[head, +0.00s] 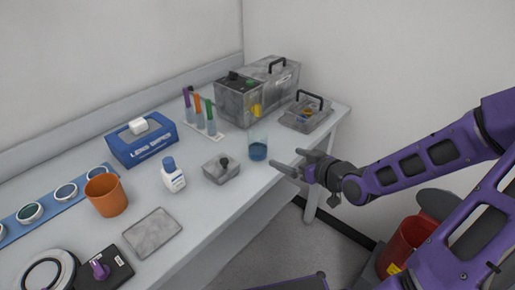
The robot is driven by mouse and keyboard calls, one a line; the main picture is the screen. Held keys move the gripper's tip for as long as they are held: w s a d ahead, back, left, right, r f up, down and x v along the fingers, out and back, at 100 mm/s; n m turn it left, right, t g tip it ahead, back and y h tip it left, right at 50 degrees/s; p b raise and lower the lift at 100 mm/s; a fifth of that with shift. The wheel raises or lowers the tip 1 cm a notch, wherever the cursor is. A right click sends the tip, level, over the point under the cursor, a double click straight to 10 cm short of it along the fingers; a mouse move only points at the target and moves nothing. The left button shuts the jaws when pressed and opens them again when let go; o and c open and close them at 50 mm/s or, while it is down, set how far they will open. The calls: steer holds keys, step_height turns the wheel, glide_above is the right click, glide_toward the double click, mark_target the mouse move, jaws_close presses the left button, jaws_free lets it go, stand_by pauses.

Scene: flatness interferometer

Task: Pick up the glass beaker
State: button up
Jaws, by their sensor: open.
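The glass beaker (258,148) stands upright on the white bench near its front edge. It is clear and holds blue liquid at the bottom. My gripper (284,161) is open, just to the right of the beaker, with its fingers pointing left towards it. The fingers look empty. A small gap seems to show between the fingertips and the beaker, but I cannot tell the exact distance in depth.
A grey tray with a black handle (305,115) is behind right.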

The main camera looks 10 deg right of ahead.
mark_target(258, 146)
steer(key=b+x, duration=0.4)
steer(key=x, duration=1.2)
steer(key=shift+f+b, duration=0.1)
steer(key=shift+b, duration=0.2)
steer(key=c, duration=1.4)
